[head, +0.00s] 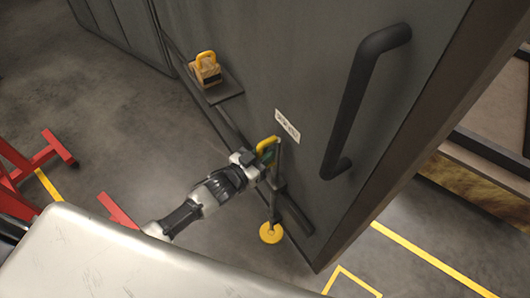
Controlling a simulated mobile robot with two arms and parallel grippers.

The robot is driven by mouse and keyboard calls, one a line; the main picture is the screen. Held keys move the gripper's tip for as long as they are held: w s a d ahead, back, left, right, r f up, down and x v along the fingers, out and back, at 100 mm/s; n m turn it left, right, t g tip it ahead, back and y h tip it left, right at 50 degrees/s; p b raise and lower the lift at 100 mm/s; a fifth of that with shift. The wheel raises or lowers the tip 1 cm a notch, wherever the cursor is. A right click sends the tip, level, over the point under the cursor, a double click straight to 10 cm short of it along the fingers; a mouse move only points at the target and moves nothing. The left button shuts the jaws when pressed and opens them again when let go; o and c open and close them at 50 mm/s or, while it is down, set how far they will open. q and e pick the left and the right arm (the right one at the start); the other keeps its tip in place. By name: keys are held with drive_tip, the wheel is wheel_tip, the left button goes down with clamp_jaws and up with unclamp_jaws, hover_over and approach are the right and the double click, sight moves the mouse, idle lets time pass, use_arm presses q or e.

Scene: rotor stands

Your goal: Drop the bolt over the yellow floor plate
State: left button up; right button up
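The drop bolt (279,162) is a dark upright rod with a yellow bent handle (268,144) at its top, mounted low on the large dark door. Its lower end reaches down towards the round yellow floor plate (271,233) and overlaps its upper edge in the picture; I cannot tell whether they touch. My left gripper (262,162) is at the bolt, just below the yellow handle. Its fingers are small and partly hidden against the bolt, so their opening and any grip are unclear. My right gripper is out of view.
The dark door (260,50) carries a big black pull handle (357,95), a white label (287,126) and a small shelf (222,92) with a yellow-handled block (206,69). Red stand legs (45,155) are at the left. Yellow lines (430,258) mark the floor at lower right.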

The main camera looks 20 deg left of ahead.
use_arm(q)
clamp_jaws()
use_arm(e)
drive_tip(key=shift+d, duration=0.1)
use_arm(q)
drive_tip(key=shift+f, duration=0.35)
wheel_tip(320, 180, down, 5)
drive_tip(key=b, duration=0.4)
drive_tip(key=shift+f, duration=0.15)
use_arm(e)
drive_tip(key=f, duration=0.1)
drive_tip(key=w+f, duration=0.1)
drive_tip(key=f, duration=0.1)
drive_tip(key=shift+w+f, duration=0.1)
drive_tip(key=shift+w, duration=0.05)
use_arm(q)
drive_tip(key=o, duration=0.8)
unclamp_jaws()
